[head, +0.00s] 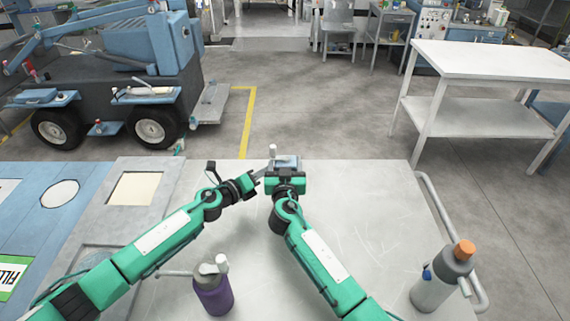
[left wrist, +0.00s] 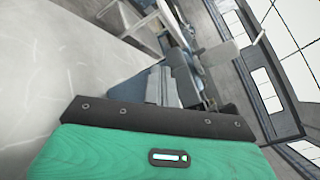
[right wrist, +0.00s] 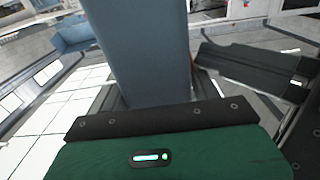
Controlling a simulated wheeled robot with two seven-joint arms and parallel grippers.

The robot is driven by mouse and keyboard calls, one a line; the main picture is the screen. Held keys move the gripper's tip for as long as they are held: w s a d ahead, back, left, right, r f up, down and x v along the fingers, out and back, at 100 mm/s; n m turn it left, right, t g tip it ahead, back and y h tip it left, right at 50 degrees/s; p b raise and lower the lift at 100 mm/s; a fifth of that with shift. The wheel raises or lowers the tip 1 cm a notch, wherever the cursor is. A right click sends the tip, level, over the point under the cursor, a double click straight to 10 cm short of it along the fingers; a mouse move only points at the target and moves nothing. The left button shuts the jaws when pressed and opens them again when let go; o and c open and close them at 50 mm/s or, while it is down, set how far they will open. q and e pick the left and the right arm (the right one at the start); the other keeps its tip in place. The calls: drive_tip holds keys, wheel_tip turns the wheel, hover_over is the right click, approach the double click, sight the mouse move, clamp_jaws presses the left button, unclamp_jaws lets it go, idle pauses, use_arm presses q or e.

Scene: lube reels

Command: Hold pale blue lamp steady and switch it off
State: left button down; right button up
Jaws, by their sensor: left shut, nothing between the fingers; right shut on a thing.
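The pale blue lamp (head: 287,161) is at the far edge of the white worktop (head: 340,220). My right gripper (head: 286,174) is shut on it, and in the right wrist view the lamp's blue-grey body (right wrist: 140,50) rises between the fingers. A small pale upright piece (head: 272,151) shows at the lamp's left side; I cannot tell whether it is the switch. My left gripper (head: 259,177) is shut and empty, close to the lamp's left side. It also shows at the right of the right wrist view (right wrist: 250,68). Contact with the lamp cannot be made out.
A purple bottle (head: 213,291) stands at the worktop's front left, between my arms. A grey bottle with an orange cap (head: 443,278) stands at the front right by a rail (head: 437,205). The middle right of the worktop is clear. A blue cart (head: 125,80) stands beyond.

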use_arm(q)
drive_tip(key=shift+s+d, duration=0.25)
drive_tip(key=shift+d, duration=0.85)
idle(0.3)
drive_tip(key=shift+a, duration=0.15)
drive_tip(key=shift+s+a, duration=0.15)
drive_tip(key=shift+a, duration=0.55)
drive_tip(key=a, duration=0.6)
drive_tip(key=shift+w+a, duration=0.25)
drive_tip(key=shift+a, duration=0.1)
idle(4.8)
